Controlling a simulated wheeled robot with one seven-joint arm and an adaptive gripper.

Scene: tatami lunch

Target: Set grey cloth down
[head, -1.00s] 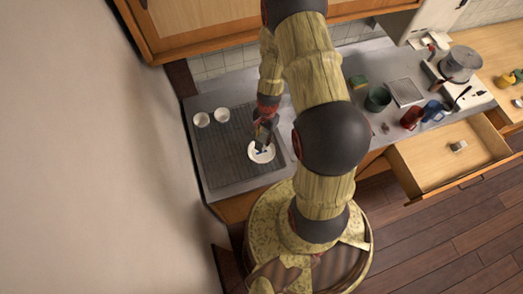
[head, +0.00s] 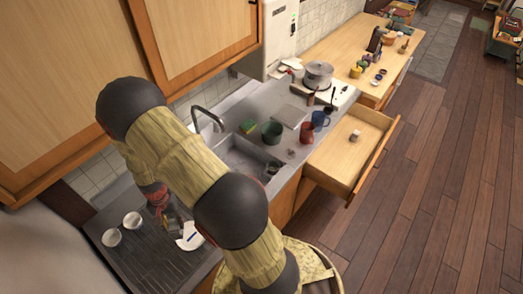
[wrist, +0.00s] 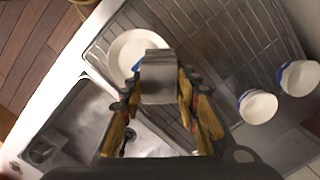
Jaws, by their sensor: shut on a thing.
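My gripper (wrist: 157,100) is shut on the grey cloth (wrist: 158,76), a folded, block-like grey piece between the fingers in the wrist view. The cloth appears over the edge of a white plate (wrist: 124,48) with blue marks, and hides part of it. I cannot tell whether cloth and plate touch. In the head view my gripper (head: 172,222) is above the ribbed drainboard (head: 150,262), beside the plate (head: 189,240). The cloth is too small to make out there.
Two white cups (head: 133,220) (head: 111,238) stand on the drainboard left of my gripper. The sink (head: 245,160) is to the right. Farther along are a green pot (head: 272,133), a red mug (head: 307,132), a blue mug (head: 320,119) and an open drawer (head: 345,160) holding a small item.

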